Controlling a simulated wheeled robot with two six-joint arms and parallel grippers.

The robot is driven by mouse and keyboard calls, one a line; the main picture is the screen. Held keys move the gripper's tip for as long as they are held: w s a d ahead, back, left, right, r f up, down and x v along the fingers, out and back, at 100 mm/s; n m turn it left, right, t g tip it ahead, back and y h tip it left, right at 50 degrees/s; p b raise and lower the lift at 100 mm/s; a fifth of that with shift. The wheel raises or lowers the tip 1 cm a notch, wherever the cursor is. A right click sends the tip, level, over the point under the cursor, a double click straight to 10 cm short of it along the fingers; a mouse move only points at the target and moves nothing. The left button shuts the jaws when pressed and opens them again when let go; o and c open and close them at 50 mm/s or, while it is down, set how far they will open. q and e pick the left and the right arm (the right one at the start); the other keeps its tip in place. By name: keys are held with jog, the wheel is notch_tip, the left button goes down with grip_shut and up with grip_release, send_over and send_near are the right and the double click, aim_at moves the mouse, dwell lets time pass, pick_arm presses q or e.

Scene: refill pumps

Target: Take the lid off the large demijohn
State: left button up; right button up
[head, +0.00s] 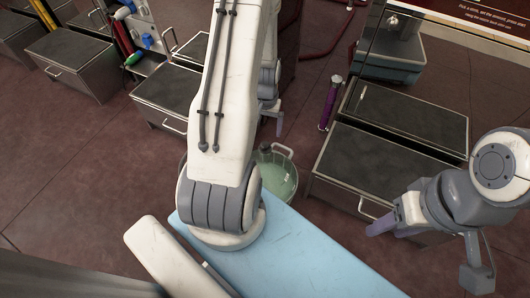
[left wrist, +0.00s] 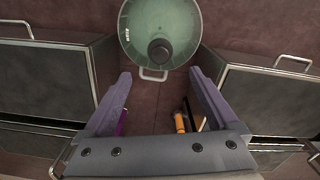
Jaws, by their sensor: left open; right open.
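The large demijohn (head: 284,178) is a pale green, see-through vessel with a metal handle, partly hidden behind my left arm in the head view. In the left wrist view the demijohn (left wrist: 140,30) is at the top centre, with its dark round lid (left wrist: 160,52) on it. The lid also shows as a small dark spot in the head view (head: 266,147). My left gripper (left wrist: 161,85) is open and empty, its fingers pointing towards the demijohn but apart from it. In the head view it is mostly hidden behind the arm. My right gripper (head: 425,250) is open and empty at the right.
Dark-topped metal cabinets stand on both sides of the demijohn, one at the right (head: 385,160) and one behind left (head: 170,92). A purple cylinder (head: 328,105) stands by the right cabinet. A light blue surface (head: 300,255) lies in front. Open floor (head: 70,180) is at the left.

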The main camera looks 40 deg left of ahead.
aim_at(265, 144)
pick_arm(q)
notch_tip(265, 144, down, 5)
jog(key=shift+r+b, duration=0.15)
jog(key=shift+b, duration=0.7)
jog(key=f+b, duration=0.2)
jog(key=f, duration=0.3)
jog(key=shift+s+d+b, duration=0.1)
jog(key=shift+s+b, duration=0.15)
jog(key=shift+b, duration=0.15)
jog(key=shift+c, duration=0.3)
jog(key=c, duration=1.3)
jog(key=shift+r, duration=0.1)
jog(key=shift+c, duration=0.2)
